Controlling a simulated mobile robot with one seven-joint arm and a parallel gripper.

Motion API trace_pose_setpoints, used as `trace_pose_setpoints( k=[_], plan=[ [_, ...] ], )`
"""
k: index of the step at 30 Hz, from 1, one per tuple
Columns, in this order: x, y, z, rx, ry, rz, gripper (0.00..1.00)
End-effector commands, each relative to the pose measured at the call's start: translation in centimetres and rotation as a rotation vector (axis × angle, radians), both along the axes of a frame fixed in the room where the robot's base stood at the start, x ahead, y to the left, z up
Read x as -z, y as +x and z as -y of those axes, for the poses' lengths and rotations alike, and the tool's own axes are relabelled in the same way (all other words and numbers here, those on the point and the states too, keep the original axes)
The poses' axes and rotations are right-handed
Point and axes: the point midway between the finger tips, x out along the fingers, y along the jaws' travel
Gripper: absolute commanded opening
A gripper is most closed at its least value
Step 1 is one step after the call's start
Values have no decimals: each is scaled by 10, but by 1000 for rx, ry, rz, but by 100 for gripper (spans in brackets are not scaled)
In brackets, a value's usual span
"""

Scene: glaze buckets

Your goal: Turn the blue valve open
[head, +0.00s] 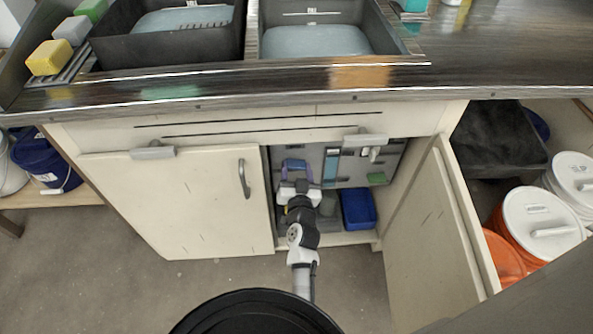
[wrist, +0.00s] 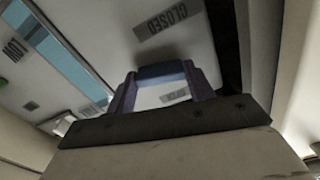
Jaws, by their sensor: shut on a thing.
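The blue valve (head: 295,162) is on the grey panel inside the open cabinet under the counter. In the wrist view its blue handle (wrist: 160,71) spans between my purple fingers. My gripper (head: 296,168) reaches into the cabinet and is shut on the valve handle; it also fills the lower middle of the wrist view (wrist: 160,88). A CLOSED label (wrist: 168,20) shows on the panel beyond the handle. The valve's base is mostly hidden behind the gripper.
A light blue gauge strip (head: 331,164) with a LOW label (wrist: 14,49) is beside the valve. A blue bin (head: 358,208) sits on the cabinet floor. The open cabinet door (head: 437,235) stands right of my arm; the closed door (head: 178,205) is left. White-lidded buckets (head: 541,218) stand far right.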

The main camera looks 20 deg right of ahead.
Motion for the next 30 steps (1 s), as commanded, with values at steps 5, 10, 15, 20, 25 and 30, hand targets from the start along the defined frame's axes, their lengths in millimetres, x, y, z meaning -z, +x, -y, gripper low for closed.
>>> trace_pose_setpoints(
  k=[5, 10, 15, 20, 25, 30],
  plan=[
    [0, 0, 1, 2, 160, 47, 30],
    [0, 0, 1, 1, 316, 92, 30],
    [0, 0, 0, 1, 472, 137, 30],
    [-1, 0, 0, 0, 618, 179, 30],
    [-1, 0, 0, 0, 773, 225, 30],
    [-1, 1, 0, -1, 924, 267, 30]
  ],
)
